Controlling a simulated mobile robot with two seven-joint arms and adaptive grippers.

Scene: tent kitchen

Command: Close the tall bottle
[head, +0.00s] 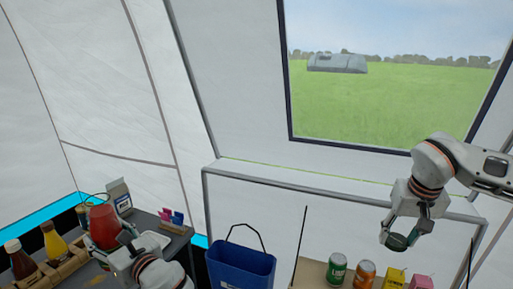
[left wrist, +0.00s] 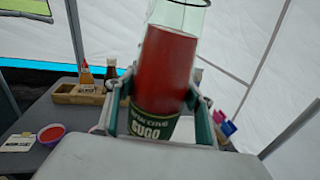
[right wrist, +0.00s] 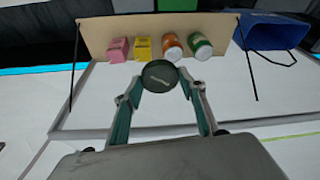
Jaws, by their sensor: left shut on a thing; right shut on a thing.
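The tall bottle (left wrist: 168,70) is clear glass with red sauce inside and a dark green "SUGO" label. Its open neck reaches the top edge of the left wrist view. My left gripper (left wrist: 165,112) is shut around its lower, labelled part. In the head view the red bottle (head: 104,226) is at the lower left, with my left gripper (head: 112,250) in front of it. A dark green round lid (right wrist: 160,75) is between the fingertips of my right gripper (right wrist: 158,82). The lid (head: 397,242) is at the right in the head view, far from the bottle.
A wooden holder with sauce bottles (head: 54,244), a carton (head: 119,196) and pink and blue clips (head: 172,217) are on the grey table at the left. A blue bin (head: 240,272) stands mid-front. A shelf (head: 310,272) holds cans and small boxes below my right gripper.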

